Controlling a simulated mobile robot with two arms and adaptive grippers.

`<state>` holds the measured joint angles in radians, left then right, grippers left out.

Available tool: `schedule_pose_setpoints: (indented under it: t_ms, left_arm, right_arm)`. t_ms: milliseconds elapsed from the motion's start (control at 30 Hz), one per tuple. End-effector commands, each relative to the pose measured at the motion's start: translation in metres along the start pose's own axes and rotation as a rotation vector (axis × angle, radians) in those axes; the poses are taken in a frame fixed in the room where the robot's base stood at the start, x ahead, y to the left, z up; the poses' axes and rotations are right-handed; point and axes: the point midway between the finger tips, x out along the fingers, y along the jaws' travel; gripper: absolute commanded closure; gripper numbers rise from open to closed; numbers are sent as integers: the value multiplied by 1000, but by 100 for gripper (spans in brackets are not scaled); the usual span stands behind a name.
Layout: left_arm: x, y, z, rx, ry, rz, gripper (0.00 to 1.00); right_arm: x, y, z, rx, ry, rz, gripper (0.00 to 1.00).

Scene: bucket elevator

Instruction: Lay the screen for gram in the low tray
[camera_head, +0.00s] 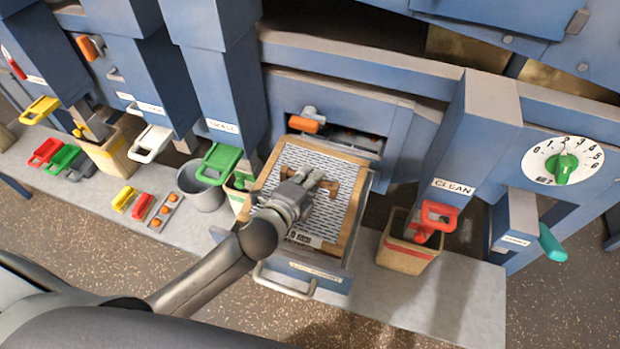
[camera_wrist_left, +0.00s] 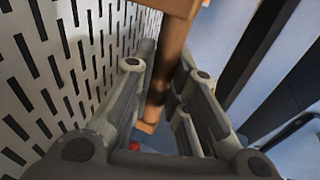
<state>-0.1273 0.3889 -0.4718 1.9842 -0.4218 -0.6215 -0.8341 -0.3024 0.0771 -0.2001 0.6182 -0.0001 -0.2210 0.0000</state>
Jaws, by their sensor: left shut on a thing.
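The screen (camera_head: 300,222) is a wood-framed perforated metal plate with slots. It lies over the pulled-out low tray (camera_head: 335,285); whether it is fully seated I cannot tell. My left gripper (camera_head: 318,182) is shut on the screen's brown wooden handle. In the left wrist view the fingers (camera_wrist_left: 160,95) close around the handle (camera_wrist_left: 172,45), with the slotted plate (camera_wrist_left: 60,70) at the left. My arm hides the screen's near-left part. My right gripper is not in view.
A red-slided clean spout (camera_head: 440,215) stands over a tan bin (camera_head: 405,255) at the right. A grey bucket (camera_head: 202,190) and a green slide (camera_head: 218,163) are at the left. Spare coloured slides (camera_head: 62,158) lie on the ledge. An orange-knobbed handle (camera_head: 306,124) is behind the screen.

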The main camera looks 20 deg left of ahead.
Motion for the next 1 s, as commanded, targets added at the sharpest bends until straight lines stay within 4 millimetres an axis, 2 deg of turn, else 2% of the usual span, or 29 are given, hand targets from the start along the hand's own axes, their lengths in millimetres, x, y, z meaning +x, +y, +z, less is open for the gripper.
schedule_pose_setpoints:
  t_ms: [33,333,600,1000]
  left_arm:
    - [3,5,0,0,0,-5,100]
    - [11,29,1,2,1,-6,100]
    - [18,47,2,0,1,-5,100]
    - [20,54,2,1,0,0,100]
  right_arm:
    - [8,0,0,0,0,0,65]
    - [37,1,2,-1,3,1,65]
    - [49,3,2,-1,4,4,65]
    - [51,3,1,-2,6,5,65]
